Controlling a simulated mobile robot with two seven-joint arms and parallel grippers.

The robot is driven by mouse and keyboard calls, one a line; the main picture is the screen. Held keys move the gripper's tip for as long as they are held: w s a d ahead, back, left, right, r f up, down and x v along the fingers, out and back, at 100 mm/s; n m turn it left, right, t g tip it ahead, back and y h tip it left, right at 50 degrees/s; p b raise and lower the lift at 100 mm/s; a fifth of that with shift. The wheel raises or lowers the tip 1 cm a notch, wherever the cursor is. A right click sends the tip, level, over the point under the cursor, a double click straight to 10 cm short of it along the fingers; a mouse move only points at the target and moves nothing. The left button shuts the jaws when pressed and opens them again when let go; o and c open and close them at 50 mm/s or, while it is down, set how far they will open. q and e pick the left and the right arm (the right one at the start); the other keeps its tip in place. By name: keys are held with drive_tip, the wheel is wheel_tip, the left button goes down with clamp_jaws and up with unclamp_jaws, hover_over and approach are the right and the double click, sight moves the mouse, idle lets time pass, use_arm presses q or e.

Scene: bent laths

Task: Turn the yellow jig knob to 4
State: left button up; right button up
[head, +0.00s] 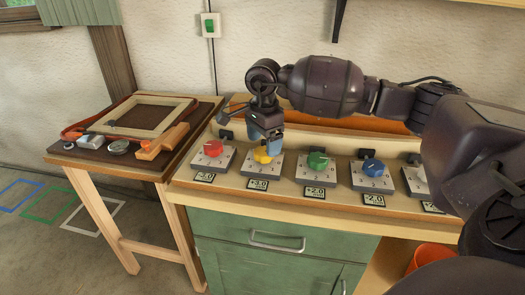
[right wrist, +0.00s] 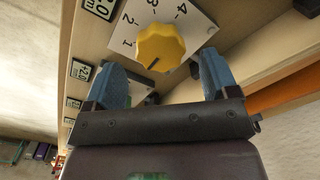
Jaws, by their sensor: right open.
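The yellow jig knob (head: 262,155) sits on a pale numbered plate on the bench, second from the left in a row of knobs. My right gripper (head: 266,137) is above it, pointing down. In the right wrist view the yellow knob (right wrist: 160,46) lies between and just beyond the blue fingers of my open right gripper (right wrist: 162,72), with gaps on both sides. Numerals 1 to 4 show around the knob. A dark mark on the knob points to the lower left, past the 1, at no visible numeral. My left gripper is not in view.
A red knob (head: 212,148) is left of the yellow one; a green knob (head: 318,160) and a blue knob (head: 373,167) are to its right. Small number labels stand in front. A side table (head: 100,157) at left holds a wooden frame (head: 150,115) and small tools.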

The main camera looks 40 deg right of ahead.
sight(264, 151)
drive_tip(key=shift+f, duration=1.6)
drive_tip(key=shift+c, duration=0.5)
drive_tip(key=c, duration=0.8)
